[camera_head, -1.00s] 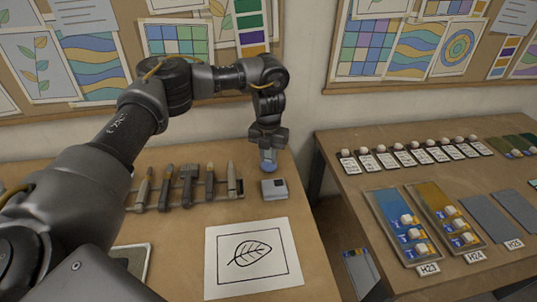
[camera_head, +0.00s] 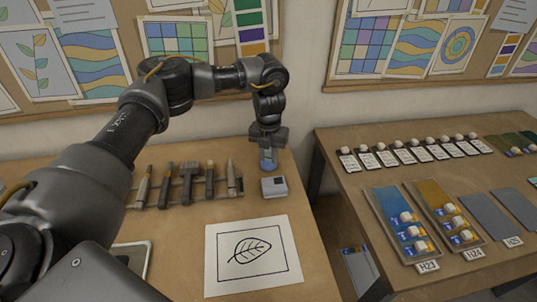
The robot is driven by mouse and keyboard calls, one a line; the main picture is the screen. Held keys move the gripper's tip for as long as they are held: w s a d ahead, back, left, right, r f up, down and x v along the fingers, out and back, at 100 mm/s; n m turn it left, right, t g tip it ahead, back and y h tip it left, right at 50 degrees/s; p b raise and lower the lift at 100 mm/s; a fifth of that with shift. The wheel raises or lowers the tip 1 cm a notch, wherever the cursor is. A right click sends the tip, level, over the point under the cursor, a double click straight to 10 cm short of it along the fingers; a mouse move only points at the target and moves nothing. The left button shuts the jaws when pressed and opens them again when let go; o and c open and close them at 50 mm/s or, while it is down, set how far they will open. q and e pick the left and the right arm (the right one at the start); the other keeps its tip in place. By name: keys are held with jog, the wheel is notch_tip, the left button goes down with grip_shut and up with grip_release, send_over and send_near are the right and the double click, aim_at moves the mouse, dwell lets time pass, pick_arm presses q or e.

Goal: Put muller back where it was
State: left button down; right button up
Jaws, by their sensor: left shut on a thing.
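My left gripper (camera_head: 267,149) points down over the back right corner of the left table (camera_head: 190,222). It is shut on a bluish glass muller (camera_head: 268,164), whose upper part the fingers hide. The muller's lower end is at or very near the tabletop; I cannot tell whether it touches. My right gripper is not in view.
A small grey box (camera_head: 274,187) sits just in front of the muller. A rack of brushes and tools (camera_head: 187,188) lies to its left. A leaf drawing (camera_head: 252,284) lies nearer. The right table (camera_head: 352,190) holds paint trays and cards across a gap.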

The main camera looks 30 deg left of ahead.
pick_arm(q)
jog(key=shift+f, duration=0.3)
jog(key=c, duration=1.2)
grip_release()
jog(key=shift+o, duration=0.2)
notch_tip(320, 180, up, 11)
jog(key=shift+f, duration=0.1)
